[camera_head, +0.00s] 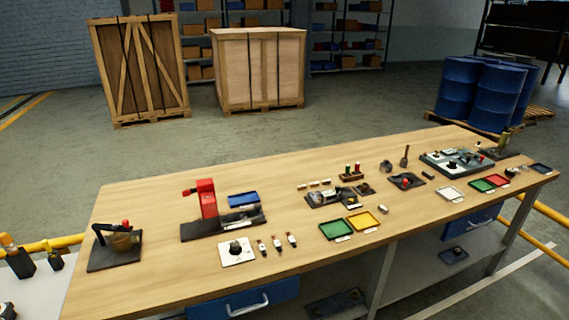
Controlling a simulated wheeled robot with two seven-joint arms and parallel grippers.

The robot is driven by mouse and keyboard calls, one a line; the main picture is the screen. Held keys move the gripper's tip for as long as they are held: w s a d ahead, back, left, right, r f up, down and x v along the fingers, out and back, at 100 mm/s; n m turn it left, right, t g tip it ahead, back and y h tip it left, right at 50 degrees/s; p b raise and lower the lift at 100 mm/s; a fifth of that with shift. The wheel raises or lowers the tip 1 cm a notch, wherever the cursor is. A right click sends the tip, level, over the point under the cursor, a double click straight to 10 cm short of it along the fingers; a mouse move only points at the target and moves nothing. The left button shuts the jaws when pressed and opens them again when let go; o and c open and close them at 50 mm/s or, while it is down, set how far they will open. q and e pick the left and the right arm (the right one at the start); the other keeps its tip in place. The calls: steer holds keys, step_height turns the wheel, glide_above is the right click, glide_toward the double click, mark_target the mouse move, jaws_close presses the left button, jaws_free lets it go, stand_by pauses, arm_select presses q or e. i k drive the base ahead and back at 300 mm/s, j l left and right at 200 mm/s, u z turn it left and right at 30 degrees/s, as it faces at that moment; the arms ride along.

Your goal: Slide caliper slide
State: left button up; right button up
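I cannot pick out the caliper or its slide for certain; the parts on the wooden workbench (150,205) are small at this distance. A red upright stand (207,198) is on a dark base, with a blue bin (243,199) beside it. A fixture with metal parts (326,196) is near the bench middle. A grey plate with several parts (457,161) is at the far right. Neither of my grippers is in view.
A dark plate with a brown round part (120,240) is at the left end. A white plate with a black knob (237,251), a green tray (337,229) and a yellow tray (363,220) line the front. Wooden crates (258,70) and blue drums (457,90) stand behind.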

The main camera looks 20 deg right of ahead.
mark_target(328, 194)
steer(key=i+l+z, duration=0.25)
steer(key=i+z, duration=0.6)
steer(key=i, duration=0.2)
steer(key=k+u, duration=0.3)
steer(key=k, duration=0.75)
steer(key=i, duration=1.1)
